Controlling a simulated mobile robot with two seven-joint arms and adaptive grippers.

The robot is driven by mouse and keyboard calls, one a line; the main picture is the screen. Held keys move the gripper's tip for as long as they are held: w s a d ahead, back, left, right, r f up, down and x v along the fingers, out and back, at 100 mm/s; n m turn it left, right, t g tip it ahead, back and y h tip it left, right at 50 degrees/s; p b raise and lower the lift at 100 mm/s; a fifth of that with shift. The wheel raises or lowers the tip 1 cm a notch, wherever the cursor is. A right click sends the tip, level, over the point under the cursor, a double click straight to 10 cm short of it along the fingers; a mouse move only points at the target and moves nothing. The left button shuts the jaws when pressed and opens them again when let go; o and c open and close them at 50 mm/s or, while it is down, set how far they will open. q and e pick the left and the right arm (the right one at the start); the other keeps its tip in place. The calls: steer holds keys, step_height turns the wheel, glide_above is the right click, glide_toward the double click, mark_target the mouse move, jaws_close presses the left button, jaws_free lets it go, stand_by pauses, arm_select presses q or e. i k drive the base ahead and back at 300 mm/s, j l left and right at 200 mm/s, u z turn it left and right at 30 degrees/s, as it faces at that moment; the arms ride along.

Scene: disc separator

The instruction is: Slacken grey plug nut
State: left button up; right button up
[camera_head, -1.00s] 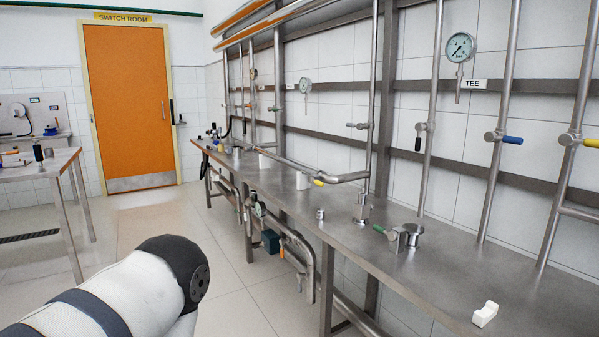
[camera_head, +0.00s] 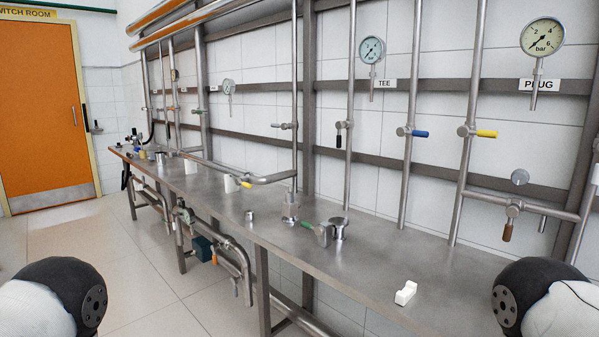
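A sign reading PLUG (camera_head: 540,85) is on the wall rail at the upper right, under a pressure gauge (camera_head: 542,37). Below it a grey round piece (camera_head: 519,177) shows against the tiles, above a valve with a brown handle (camera_head: 508,231) on a horizontal pipe. I cannot tell for sure whether this grey piece is the plug nut. Parts of my two arms show at the lower left and lower right corners. Neither gripper is in view.
A long steel bench (camera_head: 350,270) runs along the wall. A white block (camera_head: 405,293) and a metal fitting with a green handle (camera_head: 318,229) stand on it. Vertical pipes with blue (camera_head: 419,134) and yellow (camera_head: 487,134) handles rise behind. Open floor lies left of the bench.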

mark_target(519, 177)
steer(key=j+z, duration=0.1)
steer(key=z, duration=1.15)
